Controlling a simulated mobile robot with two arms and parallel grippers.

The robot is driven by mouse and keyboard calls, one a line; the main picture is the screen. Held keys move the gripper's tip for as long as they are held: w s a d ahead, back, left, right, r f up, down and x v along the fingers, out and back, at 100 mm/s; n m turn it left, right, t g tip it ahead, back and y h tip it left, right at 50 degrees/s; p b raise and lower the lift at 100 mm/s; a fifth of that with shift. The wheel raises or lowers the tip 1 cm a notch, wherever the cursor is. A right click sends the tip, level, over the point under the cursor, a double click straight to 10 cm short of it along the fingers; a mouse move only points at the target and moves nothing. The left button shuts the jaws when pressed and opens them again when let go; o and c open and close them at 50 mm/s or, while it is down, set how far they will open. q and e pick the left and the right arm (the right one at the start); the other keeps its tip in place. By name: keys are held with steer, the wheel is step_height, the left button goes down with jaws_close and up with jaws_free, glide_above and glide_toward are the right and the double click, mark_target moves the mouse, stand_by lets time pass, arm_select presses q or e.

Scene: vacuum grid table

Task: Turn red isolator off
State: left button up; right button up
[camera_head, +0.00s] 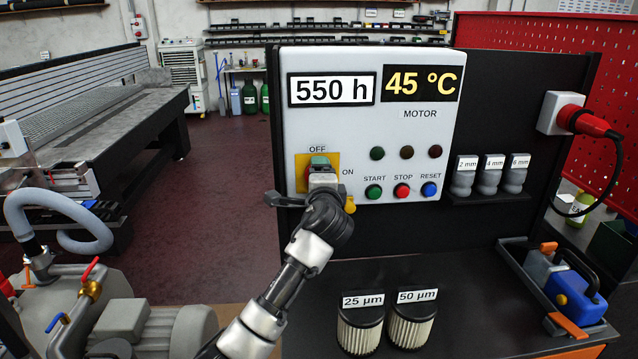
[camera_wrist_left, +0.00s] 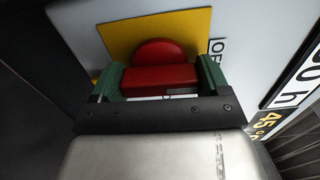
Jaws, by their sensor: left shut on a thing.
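The red isolator (camera_wrist_left: 162,50) has a round red base and a red bar handle, on a yellow plate (camera_head: 301,172) at the lower left of the white control panel. My left gripper (camera_head: 319,163) is at the isolator and mostly hides it in the head view. In the left wrist view, its green fingers are shut on the red handle, one on each side. An OFF label (camera_head: 317,149) is above the plate and an ON label (camera_head: 347,171) is to its right. The handle's exact angle is hard to tell. My right gripper is not in view.
The panel (camera_head: 335,125) also has START (camera_head: 373,191), STOP (camera_head: 402,190) and RESET (camera_head: 429,189) buttons close to the isolator's right. Two filters (camera_head: 360,332) stand on the black table below. A red plug (camera_head: 580,119) is at the right.

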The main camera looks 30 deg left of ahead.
arm_select(q)
steer(key=shift+f+n, duration=0.1)
steer(key=shift+n, duration=0.3)
steer(key=o, duration=0.9)
steer(key=b+v, duration=0.2)
steer(key=v, duration=0.9)
steer(key=shift+w, duration=0.1)
